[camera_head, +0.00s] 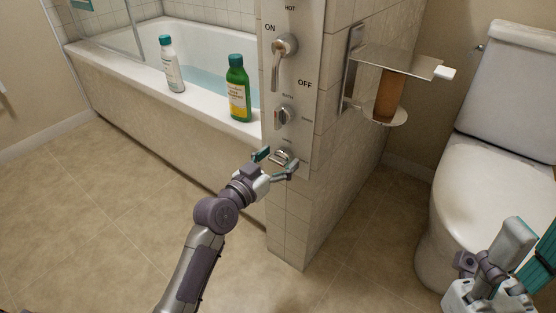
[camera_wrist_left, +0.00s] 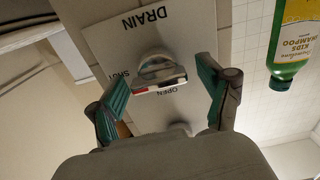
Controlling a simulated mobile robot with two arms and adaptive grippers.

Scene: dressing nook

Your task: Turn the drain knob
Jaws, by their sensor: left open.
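The drain knob (camera_head: 281,156) is a round silver knob low on the grey control panel (camera_head: 296,88) at the end of the tiled wall. My left gripper (camera_head: 276,163) is open in front of it, one finger on each side. In the left wrist view the knob (camera_wrist_left: 158,72) sits between the open fingers (camera_wrist_left: 163,92), and gaps show on both sides. Its plate reads DRAIN, SHUT and OPEN. My right gripper (camera_head: 505,268) is at the lower right, away from the panel, partly cut off.
Above the drain knob are a smaller knob (camera_head: 285,117) and a lever handle (camera_head: 281,62). A green shampoo bottle (camera_head: 238,90) and a white bottle (camera_head: 172,66) stand on the bathtub rim (camera_head: 205,104). A metal holder (camera_head: 395,60) juts out near the toilet (camera_head: 490,150).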

